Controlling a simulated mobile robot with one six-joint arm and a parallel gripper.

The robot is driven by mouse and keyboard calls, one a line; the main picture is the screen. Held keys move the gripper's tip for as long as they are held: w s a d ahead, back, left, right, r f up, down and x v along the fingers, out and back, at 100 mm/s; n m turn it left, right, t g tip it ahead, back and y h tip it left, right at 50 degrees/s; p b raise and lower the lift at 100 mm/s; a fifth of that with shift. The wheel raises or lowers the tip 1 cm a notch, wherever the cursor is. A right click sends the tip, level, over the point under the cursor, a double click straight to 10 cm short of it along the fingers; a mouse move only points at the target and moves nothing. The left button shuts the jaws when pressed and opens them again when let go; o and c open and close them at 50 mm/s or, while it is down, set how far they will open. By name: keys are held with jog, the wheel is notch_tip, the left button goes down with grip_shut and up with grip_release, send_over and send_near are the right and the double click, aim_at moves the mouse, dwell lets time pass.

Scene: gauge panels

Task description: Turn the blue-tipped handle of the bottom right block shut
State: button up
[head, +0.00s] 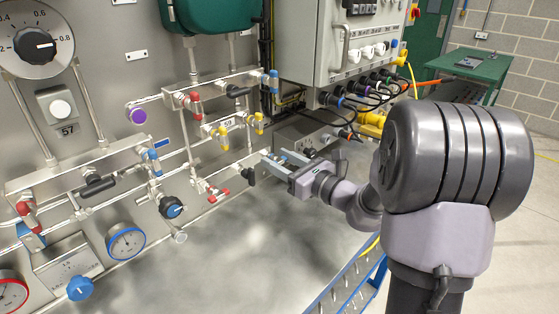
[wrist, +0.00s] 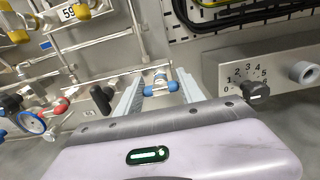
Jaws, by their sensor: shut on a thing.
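In the wrist view, the blue-tipped handle (wrist: 172,87) is a short crossbar with rounded blue ends and a pale metal middle. It sits on a fitting at the lower end of a thin pipe. My gripper (wrist: 158,80) has its two pale fingers on either side of it, closed on its blue ends. In the head view, my gripper (head: 273,157) reaches from the right to the lower right of the pipework. The handle between the fingers cannot be made out there.
A black-handled valve (head: 250,173) and a red-handled valve (head: 217,194) lie close left of my gripper. Yellow handles (head: 221,131) are above. A grey box with a black numbered knob (wrist: 256,90) is close right. The bench surface (head: 250,255) below is clear.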

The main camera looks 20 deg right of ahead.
jog(key=shift+r+p, duration=0.1)
jog(key=shift+p, duration=0.35)
jog(key=m+p, duration=0.3)
jog(key=p, duration=0.1)
jog(key=shift+r, duration=0.15)
jog(key=m+p, duration=0.5)
jog(key=p, duration=0.2)
jog(key=shift+d, duration=0.15)
jog(key=m+p, duration=0.5)
jog(key=p, duration=0.1)
jog(key=m+p, duration=0.2)
jog(key=f+m+p, duration=0.1)
jog(key=m+p, duration=0.1)
jog(key=shift+m, duration=0.3)
jog(key=shift+w+p, duration=0.1)
jog(key=shift+p, duration=0.3)
jog(key=shift+m, duration=0.3)
jog(key=o, duration=1.4)
jog(key=shift+c, duration=0.2)
